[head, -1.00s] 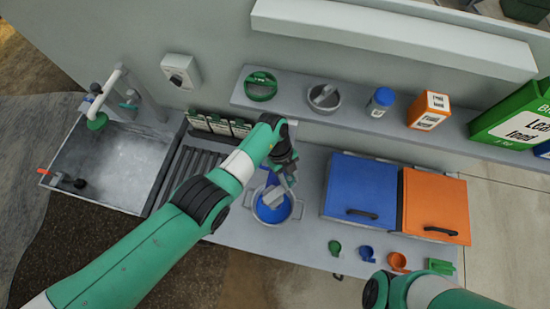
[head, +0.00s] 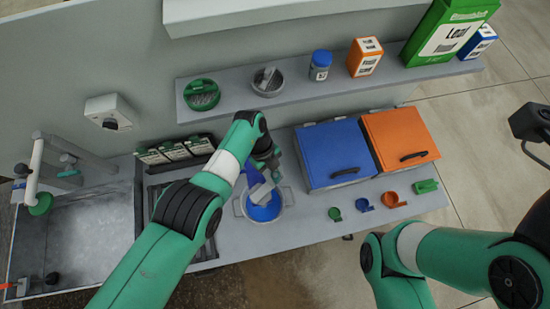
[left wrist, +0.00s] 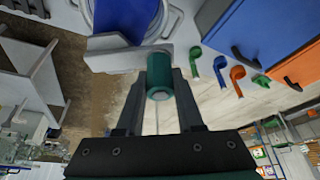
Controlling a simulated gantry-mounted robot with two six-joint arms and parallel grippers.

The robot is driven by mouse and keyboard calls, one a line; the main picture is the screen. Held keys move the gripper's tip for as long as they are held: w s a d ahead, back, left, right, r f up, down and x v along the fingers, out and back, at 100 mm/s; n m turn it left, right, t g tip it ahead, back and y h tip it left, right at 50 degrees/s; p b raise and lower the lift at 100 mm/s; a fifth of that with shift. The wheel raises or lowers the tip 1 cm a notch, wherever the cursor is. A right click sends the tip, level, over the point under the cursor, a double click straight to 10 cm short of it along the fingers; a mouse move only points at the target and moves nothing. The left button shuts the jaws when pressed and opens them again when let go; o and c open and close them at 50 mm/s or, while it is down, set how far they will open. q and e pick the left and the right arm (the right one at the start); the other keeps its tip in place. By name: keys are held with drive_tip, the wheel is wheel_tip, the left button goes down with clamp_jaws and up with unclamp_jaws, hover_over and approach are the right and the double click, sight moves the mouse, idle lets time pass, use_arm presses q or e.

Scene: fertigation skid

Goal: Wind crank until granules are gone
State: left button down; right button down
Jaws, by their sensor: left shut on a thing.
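A metal pot with two side handles (head: 240,211) stands on the bench in the head view. A blue body (head: 264,212) shows in its mouth. In the left wrist view a grey crank arm (left wrist: 118,60) reaches from beside the blue body (left wrist: 125,18) to a dark green crank knob (left wrist: 160,82). My left gripper (head: 270,172) is shut on that knob, with its fingers (left wrist: 160,100) on either side. I see no loose granules; the pot's inside is partly hidden. My right arm is at the lower right; a dark shape (head: 530,122) at the edge may be its gripper.
Blue (head: 332,150) and orange (head: 400,135) lidded bins stand right of the pot. Several small scoops (head: 363,203) lie in front of them. A shelf (head: 290,92) with containers runs behind. A sink (head: 75,240) is at the left.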

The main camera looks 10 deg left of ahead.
use_arm(q)
drive_tip(key=c, duration=0.5)
unclamp_jaws()
drive_tip(key=shift+c, duration=0.2)
drive_tip(key=shift+r, duration=0.1)
drive_tip(key=p+v, duration=0.4)
drive_tip(key=v, duration=0.7)
drive_tip(key=shift+r+p, duration=0.2)
drive_tip(key=shift+p, duration=0.1)
drive_tip(key=shift+a, duration=0.1)
